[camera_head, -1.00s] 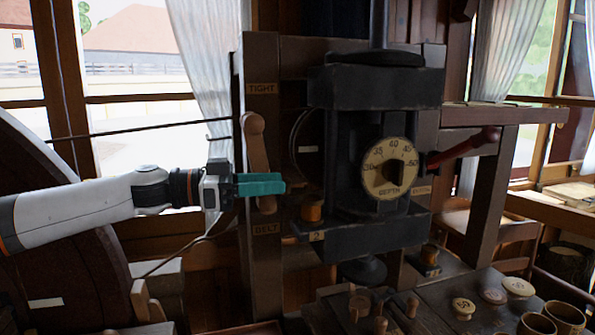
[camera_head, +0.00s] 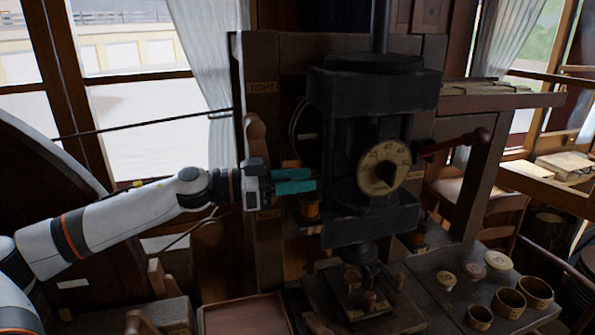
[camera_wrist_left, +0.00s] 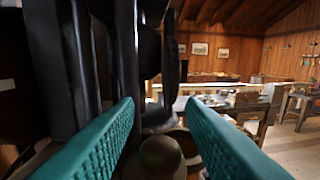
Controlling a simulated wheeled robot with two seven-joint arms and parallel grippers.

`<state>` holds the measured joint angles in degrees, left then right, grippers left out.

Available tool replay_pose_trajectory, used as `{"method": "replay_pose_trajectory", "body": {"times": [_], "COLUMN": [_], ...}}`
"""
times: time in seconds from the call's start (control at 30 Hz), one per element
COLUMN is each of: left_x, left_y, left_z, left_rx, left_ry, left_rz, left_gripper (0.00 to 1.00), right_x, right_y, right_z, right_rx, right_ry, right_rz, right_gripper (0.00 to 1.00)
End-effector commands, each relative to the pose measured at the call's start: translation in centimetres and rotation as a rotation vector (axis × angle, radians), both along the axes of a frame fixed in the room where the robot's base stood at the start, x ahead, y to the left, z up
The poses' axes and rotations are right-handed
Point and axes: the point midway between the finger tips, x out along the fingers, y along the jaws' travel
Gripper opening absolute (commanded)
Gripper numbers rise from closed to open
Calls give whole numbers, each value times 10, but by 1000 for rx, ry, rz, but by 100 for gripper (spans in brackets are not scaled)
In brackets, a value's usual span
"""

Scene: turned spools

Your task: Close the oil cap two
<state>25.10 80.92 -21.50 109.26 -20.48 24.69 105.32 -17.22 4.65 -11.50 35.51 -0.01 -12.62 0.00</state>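The oil cap, a small orange-brown knob (camera_head: 310,211), sits on a ledge at the left side of the dark press (camera_head: 370,225). A label under it read "2" in the earlier head view. My left gripper (camera_head: 314,181) comes in from the left, its teal fingers just above the knob and partly hiding its top. In the left wrist view the fingers (camera_wrist_left: 160,130) are spread apart. A round brown knob-like thing (camera_wrist_left: 161,158) shows low between them, with no visible contact. My right gripper is not in view.
A wooden lever (camera_head: 254,135) stands upright left of the press, close to my left wrist. A round dial (camera_head: 383,166) is on the press front, and a red-handled lever (camera_head: 460,143) is to its right. Pegs, discs and cups (camera_head: 510,302) stand on the lower bench.

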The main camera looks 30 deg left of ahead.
Motion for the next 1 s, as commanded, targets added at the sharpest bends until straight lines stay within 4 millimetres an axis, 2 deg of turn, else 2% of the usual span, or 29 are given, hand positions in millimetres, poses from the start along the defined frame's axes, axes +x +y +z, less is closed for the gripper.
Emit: {"method": "replay_pose_trajectory", "body": {"times": [0.23, 0.47, 0.77, 1.0], "left_x": [0, 0, 0, -2], "left_y": [0, 0, -1, -4], "left_z": [-1, -1, 0, 1], "left_rx": [0, 0, 2, 3], "left_ry": [0, 0, 2, 4], "left_rz": [0, 0, 24, 138], "left_gripper": [36, 0, 0, 0], "right_x": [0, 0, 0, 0], "right_y": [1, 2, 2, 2], "right_z": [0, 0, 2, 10], "right_rx": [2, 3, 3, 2], "right_ry": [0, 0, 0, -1], "right_rz": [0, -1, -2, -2], "right_gripper": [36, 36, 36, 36]}}
